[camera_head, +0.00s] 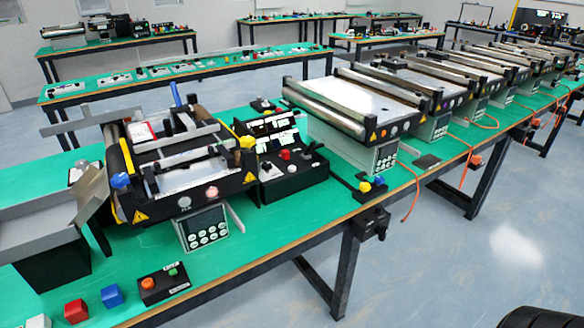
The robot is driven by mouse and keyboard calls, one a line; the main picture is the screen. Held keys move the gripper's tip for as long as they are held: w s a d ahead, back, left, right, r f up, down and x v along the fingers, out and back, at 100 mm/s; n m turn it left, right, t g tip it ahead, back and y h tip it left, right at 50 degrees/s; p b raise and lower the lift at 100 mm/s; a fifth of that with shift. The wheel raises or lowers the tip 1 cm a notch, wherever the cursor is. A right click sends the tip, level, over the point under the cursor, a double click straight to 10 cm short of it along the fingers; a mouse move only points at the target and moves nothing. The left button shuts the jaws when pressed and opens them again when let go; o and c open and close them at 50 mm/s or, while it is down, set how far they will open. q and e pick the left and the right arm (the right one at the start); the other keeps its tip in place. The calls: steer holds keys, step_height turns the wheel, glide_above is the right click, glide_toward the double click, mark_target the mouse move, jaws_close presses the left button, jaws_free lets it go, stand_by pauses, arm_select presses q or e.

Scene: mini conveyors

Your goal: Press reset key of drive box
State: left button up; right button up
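A light-grey drive box (205,228) with a dark display and several round keys sits under the front of the nearest conveyor (175,165). A similar keypad box (386,158) sits under the larger conveyor (350,105) to its right. The key labels are too small to read, so I cannot tell which key is reset.
On the green table's front left are a red cube (76,311), a blue cube (112,296) and a black button box (163,284). A black control panel (287,172) stands right of the nearest conveyor. Orange cables (411,197) hang over the edge.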

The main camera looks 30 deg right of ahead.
jaws_close()
stand_by(1.5)
